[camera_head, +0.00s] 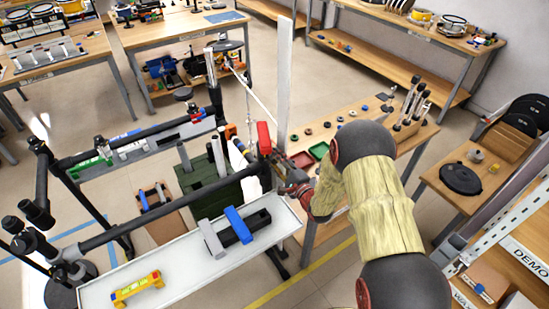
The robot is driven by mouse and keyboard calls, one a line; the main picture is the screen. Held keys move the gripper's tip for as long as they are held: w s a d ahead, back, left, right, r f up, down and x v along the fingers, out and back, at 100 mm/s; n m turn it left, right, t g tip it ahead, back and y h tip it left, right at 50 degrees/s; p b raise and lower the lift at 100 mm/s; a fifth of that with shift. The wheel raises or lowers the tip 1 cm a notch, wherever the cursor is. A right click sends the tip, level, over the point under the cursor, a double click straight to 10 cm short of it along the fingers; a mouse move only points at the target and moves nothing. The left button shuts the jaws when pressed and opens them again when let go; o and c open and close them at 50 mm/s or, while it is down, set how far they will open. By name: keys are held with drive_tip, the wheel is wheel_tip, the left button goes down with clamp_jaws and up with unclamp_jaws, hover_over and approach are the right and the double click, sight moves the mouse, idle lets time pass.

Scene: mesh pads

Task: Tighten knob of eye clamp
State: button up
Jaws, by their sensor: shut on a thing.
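A red clamp (264,138), which looks like the eye clamp, sits at the right end of the long dark horizontal bar, beside a tall pale upright post. My gripper (281,164) is right below and to the right of it, reached in from the right by my arm. The gripper is shut on a small part at the clamp, which looks like its knob. The fingers hide most of this part, so its shape and how far it is turned cannot be told.
A pale tray table (190,262) below the bar holds grey and blue blocks and a yellow level (138,288). A wooden bench (345,125) with small round parts and upright tools stands behind my arm. A dark green crate (205,178) is under the bar.

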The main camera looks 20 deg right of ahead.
drive_tip(key=shift+m, duration=0.4)
drive_tip(key=o, duration=1.2)
drive_tip(key=shift+c, duration=0.2)
drive_tip(key=v, duration=0.8)
